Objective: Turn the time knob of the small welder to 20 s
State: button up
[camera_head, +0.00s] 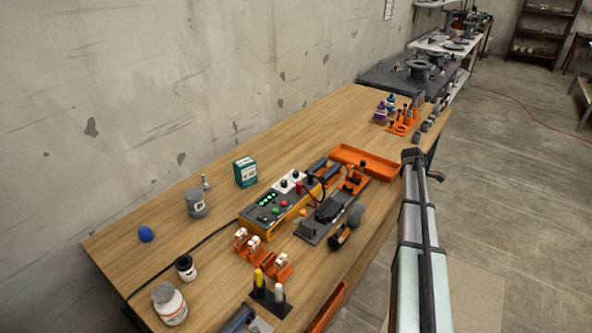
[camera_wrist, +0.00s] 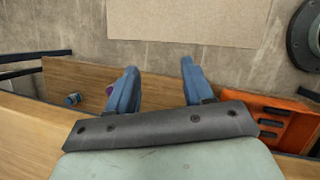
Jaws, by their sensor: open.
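The small welder (camera_head: 272,211) is a yellow-orange box with a dark sloped panel, standing on the wooden bench in the head view. Its panel carries green lit displays and red and green buttons. Dark knobs on a pale plate (camera_head: 291,181) show at its far right end. I cannot read any labels or tell which knob is the time knob or where it points. In the wrist view my gripper (camera_wrist: 159,72) is open, its two blue fingers apart with nothing between them. The welder does not show in the wrist view. My arm extends beside the bench's right edge, away from the welder.
An orange tray (camera_head: 367,162) and a dark clamp device (camera_head: 330,212) lie right of the welder. Orange holders (camera_head: 262,256) stand in front. Bare bench lies toward the wall.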

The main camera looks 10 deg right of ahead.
notch_tip(320, 180, up, 7)
jog(key=w, duration=0.2)
notch_tip(320, 180, up, 17)
jog(key=n+y, duration=0.2)
jog(key=y, duration=0.2)
send_over(296, 172)
jog(key=shift+t, duration=0.4)
notch_tip(296, 172, down, 13)
jog(key=shift+f, duration=0.2)
grip_shut()
